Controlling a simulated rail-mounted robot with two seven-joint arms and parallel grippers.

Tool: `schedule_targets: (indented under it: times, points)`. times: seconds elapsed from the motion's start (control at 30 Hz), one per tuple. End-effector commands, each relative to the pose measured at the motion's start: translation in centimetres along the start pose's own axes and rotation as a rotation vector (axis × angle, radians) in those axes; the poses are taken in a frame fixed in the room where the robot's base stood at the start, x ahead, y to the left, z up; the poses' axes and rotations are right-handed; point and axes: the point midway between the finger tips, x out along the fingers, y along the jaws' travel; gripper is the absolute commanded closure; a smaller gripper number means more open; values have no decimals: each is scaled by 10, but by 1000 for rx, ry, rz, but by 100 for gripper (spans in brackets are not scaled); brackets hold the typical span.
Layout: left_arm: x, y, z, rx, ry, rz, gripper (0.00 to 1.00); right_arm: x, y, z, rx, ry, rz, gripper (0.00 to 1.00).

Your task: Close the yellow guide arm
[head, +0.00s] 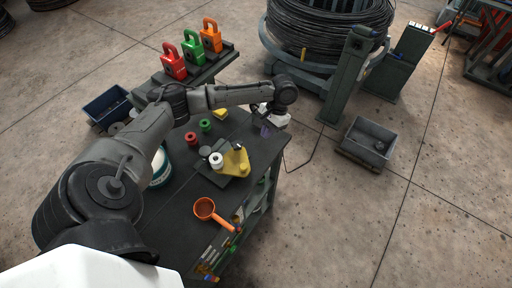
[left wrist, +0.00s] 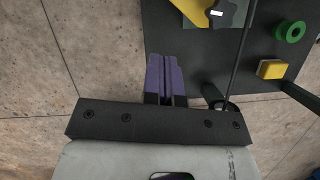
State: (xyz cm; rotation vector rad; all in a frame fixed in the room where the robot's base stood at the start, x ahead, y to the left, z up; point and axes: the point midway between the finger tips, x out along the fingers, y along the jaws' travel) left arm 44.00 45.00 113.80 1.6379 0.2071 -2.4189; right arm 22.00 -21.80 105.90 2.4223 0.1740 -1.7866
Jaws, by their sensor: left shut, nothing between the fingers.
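The yellow guide arm (head: 238,164) lies on a grey plate on the dark workbench (head: 185,215), with a white roller and a dark knob beside it. In the left wrist view part of a yellow plate (left wrist: 195,12) with a black star knob (left wrist: 222,13) shows at the top edge, cut off by the frame. My left gripper (head: 267,131) is over the bench's far right edge, beyond the guide arm and apart from it. Its purple fingers (left wrist: 165,75) are together and empty. The right gripper is not in view.
Red (head: 191,139) and green (head: 206,125) spools and a yellow block (head: 220,113) stand on the bench. A thin dark cable crosses the left wrist view beside the fingers. A grey bin (head: 368,141) stands at right.

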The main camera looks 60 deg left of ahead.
Motion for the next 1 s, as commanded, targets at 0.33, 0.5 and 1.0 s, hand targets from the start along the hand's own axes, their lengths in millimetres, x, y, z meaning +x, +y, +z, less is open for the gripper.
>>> schedule_targets:
  times: [0.33,0.5,1.0]
  points:
    - [54,0,1,-5,-5,-2,100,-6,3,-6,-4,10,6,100]
    - [86,0,1,-5,-5,-1,100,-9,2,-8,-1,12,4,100]
    - [110,-1,36,-4,-1,-3,100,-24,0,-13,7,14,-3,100]
